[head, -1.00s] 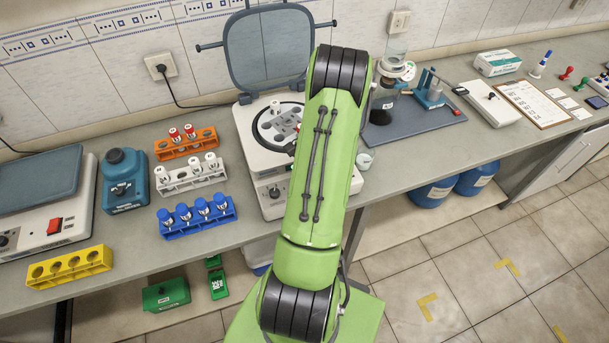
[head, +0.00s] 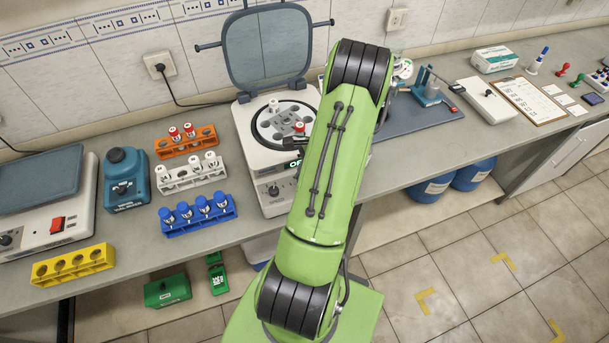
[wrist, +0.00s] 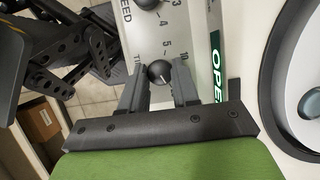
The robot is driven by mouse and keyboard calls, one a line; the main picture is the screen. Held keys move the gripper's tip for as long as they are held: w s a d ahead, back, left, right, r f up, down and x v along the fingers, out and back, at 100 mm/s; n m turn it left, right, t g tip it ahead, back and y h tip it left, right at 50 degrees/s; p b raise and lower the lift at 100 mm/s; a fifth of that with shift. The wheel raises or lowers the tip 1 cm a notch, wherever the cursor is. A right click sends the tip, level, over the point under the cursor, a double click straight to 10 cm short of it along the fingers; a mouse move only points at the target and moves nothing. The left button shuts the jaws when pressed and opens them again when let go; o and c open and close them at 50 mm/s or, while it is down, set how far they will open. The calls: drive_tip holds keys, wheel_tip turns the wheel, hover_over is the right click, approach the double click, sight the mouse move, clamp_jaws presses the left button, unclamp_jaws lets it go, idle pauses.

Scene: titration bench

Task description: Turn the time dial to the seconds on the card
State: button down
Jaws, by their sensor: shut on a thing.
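The time dial (wrist: 159,72) is a small dark round knob with a pale mark, on the centrifuge's front panel in the wrist view. Numbers 4, 5 and 10 show around it; its label is partly covered. My gripper (wrist: 159,82) has one finger on each side of the dial and is shut on it. The exact setting is too small to read. The centrifuge (head: 246,150) stands mid-bench with its lid (head: 268,45) raised. Small white cards (head: 564,99) lie at the far right in the head view; their writing is unreadable.
The speed knob (wrist: 147,3) is just above the time dial in the wrist view. A green display (wrist: 215,62) reading "OPE" is beside it. Tube racks, including a blue one (head: 198,226), stand left of the centrifuge. My arm hides part of the bench.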

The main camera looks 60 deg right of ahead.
idle(0.3)
drive_tip(key=c, duration=0.8)
unclamp_jaws()
drive_tip(key=shift+c, duration=0.2)
drive_tip(key=shift+r, duration=0.1)
drive_tip(key=p+v, duration=0.1)
drive_tip(key=v, duration=1.4)
drive_tip(key=shift+r+p, duration=0.3)
drive_tip(key=shift+p, duration=0.1)
